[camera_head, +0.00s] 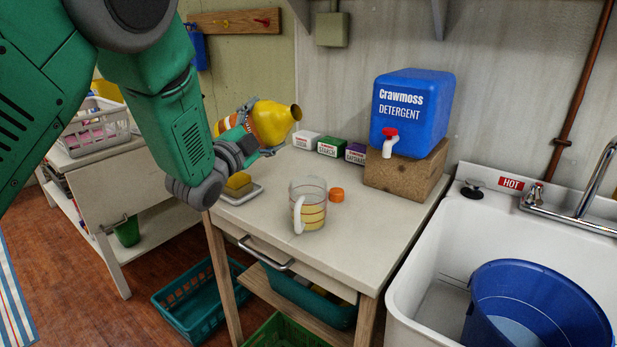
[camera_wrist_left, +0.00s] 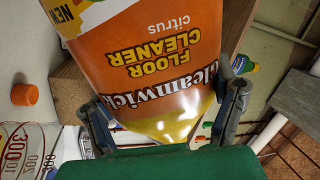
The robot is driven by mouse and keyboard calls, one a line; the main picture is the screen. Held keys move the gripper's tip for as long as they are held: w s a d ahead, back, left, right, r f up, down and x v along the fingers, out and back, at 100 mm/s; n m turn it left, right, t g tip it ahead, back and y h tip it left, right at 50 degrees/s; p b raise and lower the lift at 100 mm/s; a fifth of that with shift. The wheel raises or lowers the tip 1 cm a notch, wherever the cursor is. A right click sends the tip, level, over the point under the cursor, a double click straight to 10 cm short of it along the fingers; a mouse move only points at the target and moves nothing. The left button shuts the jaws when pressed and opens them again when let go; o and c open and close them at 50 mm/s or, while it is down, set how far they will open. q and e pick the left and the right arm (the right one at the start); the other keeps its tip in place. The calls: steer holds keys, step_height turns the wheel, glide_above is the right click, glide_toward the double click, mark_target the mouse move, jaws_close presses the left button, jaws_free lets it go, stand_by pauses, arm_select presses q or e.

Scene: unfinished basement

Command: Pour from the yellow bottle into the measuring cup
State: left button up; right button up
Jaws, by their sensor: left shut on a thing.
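The yellow bottle (camera_head: 272,122), with an orange Gleamwick floor cleaner label in the left wrist view (camera_wrist_left: 150,60), is held in the air by my left gripper (camera_head: 256,130). The gripper's fingers (camera_wrist_left: 168,112) are shut around its sides. The bottle lies tilted close to horizontal, its uncapped mouth pointing right. No stream shows. The clear measuring cup (camera_head: 308,204) stands upright on the table, below and right of the bottle in the head view, with pale yellow liquid in its lower part. Part of its red-marked side shows in the left wrist view (camera_wrist_left: 28,145). My right gripper is out of view.
An orange cap (camera_head: 336,195) lies beside the cup on the table (camera_head: 345,240). A sponge (camera_head: 238,182) on a dish is at left. Small boxes (camera_head: 330,146) and a blue detergent jug (camera_head: 412,105) on a wooden block stand behind. A sink (camera_head: 420,255) is right.

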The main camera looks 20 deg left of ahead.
mark_target(282, 106)
arm_select(q)
steer(key=r+n+p, duration=0.1)
steer(key=d+r+n+p, duration=0.1)
steer(key=r+n+y+p, duration=0.1)
steer(key=shift+s+d+r+n+p, duration=0.1)
steer(key=shift+s+d+n+p, duration=0.15)
steer(key=shift+n+p, duration=0.1)
steer(key=shift+d+r+n+p, duration=0.15)
steer(key=shift+d+n+p, duration=0.2)
steer(key=shift+n, duration=0.3)
steer(key=d+n+p, duration=0.1)
steer(key=d+r+n+y+p, duration=0.1)
steer(key=n+p, duration=0.1)
steer(key=shift+s+r+g, duration=0.3)
steer(key=shift+s, duration=0.05)
steer(key=shift+s+d+r+n, duration=0.1)
steer(key=shift+d+n, duration=0.05)
steer(key=shift+n, duration=0.45)
steer(key=d+n, duration=0.1)
steer(key=d+n+p, duration=0.1)
steer(key=shift+s+n+g+y, duration=0.2)
steer(key=shift+n+g+y, duration=0.1)
steer(key=shift+g, duration=0.1)
steer(key=shift+s+d+n, duration=0.15)
steer(key=shift+d+n, duration=0.2)
steer(key=shift+n, duration=0.05)
